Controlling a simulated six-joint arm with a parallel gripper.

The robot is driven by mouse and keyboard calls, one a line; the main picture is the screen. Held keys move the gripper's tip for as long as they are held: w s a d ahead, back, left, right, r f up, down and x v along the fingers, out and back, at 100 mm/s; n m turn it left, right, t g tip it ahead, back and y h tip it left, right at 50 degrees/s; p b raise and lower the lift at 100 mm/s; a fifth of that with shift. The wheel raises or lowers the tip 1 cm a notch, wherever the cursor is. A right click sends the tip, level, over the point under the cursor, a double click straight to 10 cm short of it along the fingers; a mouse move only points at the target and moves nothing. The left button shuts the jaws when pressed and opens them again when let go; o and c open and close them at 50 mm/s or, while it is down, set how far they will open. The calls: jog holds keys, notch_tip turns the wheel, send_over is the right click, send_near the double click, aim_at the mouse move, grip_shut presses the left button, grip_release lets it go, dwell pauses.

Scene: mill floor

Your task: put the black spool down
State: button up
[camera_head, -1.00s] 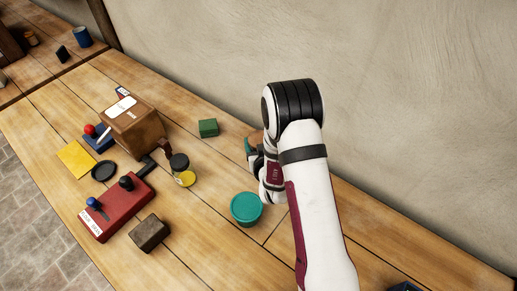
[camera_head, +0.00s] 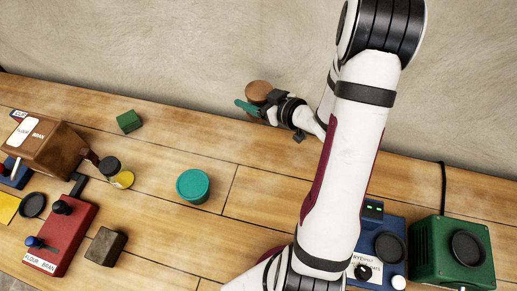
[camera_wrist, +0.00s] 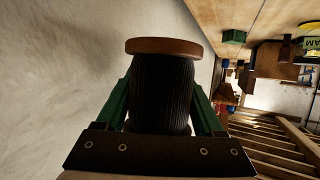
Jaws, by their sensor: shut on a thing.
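The black spool (camera_wrist: 162,95) is wound in ribbed black with a brown wooden end disc. In the wrist view it sits between the two green fingers of my gripper (camera_wrist: 160,100), which is shut on it. In the head view my gripper (camera_head: 254,104) is at the back of the bench, in front of the wall, and the spool's brown end (camera_head: 259,91) shows beyond the fingers. The spool appears raised off the bench; its exact height is unclear. Its lower part is hidden by the gripper.
A teal round tub (camera_head: 193,186) and a green block (camera_head: 129,121) stand on the wooden bench. A yellow-and-black jar (camera_head: 116,174), brown box (camera_head: 45,148) and red box (camera_head: 62,233) are left. Blue (camera_head: 376,237) and green (camera_head: 452,253) devices are right. Bench around the tub is clear.

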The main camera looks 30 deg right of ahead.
jog(key=s+d+f+n+g+y, duration=0.1)
jog(key=s+d+n+y, duration=0.3)
jog(key=s, duration=1)
send_over(255, 152)
jog(key=shift+m, duration=0.4)
jog(key=f, duration=0.7)
jog(key=shift+s+d, duration=0.2)
jog(key=shift+s, duration=0.1)
jog(key=shift+w+a+f, duration=0.1)
jog(key=shift+w+f, duration=0.05)
jog(key=shift+f, duration=0.9)
jog(key=shift+w+a+f, duration=0.1)
jog(key=shift+f, duration=0.95)
jog(key=shift+f, duration=0.1)
jog(key=o, duration=1.5)
